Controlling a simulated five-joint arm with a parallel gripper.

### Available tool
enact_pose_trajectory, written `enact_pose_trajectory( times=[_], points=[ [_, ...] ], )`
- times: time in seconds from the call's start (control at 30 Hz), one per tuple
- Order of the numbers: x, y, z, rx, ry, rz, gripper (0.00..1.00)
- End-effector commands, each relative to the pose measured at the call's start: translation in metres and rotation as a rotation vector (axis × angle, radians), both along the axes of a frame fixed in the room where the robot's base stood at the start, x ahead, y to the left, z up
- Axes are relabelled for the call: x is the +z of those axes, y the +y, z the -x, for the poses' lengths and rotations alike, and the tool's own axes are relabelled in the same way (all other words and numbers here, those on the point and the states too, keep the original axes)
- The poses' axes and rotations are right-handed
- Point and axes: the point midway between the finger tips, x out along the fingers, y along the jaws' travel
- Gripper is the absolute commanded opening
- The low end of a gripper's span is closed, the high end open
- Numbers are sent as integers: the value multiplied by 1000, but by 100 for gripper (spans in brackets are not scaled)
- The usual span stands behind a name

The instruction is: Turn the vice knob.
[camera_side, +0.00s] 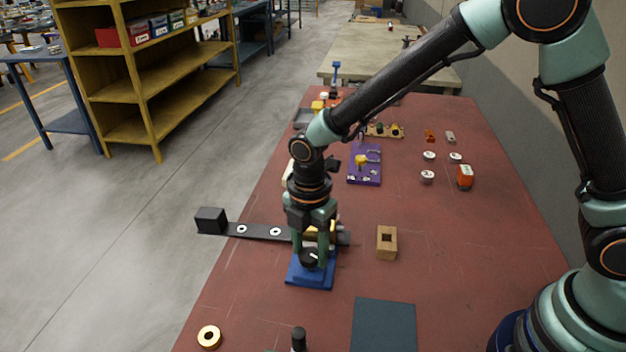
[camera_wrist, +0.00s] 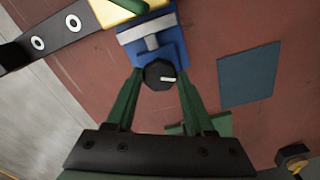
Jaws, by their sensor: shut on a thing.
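The vice is a small blue block (camera_side: 318,281) on the red bench, and it also shows in the wrist view (camera_wrist: 176,52) with a grey bar across it. Its knob is black and round with a white pointer mark (camera_side: 309,258). In the wrist view the knob (camera_wrist: 157,74) sits between my green fingertips, its white mark pointing right. My gripper (camera_side: 311,262) reaches down from above and is shut on the knob, one finger on each side. A yellow part (camera_wrist: 119,10) sits beyond the vice in the wrist view.
A dark bar with white rings (camera_side: 258,231) runs left from behind the vice past the bench edge. A wooden block with a square hole (camera_side: 387,243) stands right of it. A dark flat plate (camera_side: 384,325) and a brass ring (camera_side: 209,337) lie nearer.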

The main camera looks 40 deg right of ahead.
Motion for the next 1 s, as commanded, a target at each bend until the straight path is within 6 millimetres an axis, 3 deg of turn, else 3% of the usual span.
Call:
enact_pose_trajectory(
  times=[1.0],
  points=[
    [1, -1, 0, -933, 1, 1, 0]
  ],
)
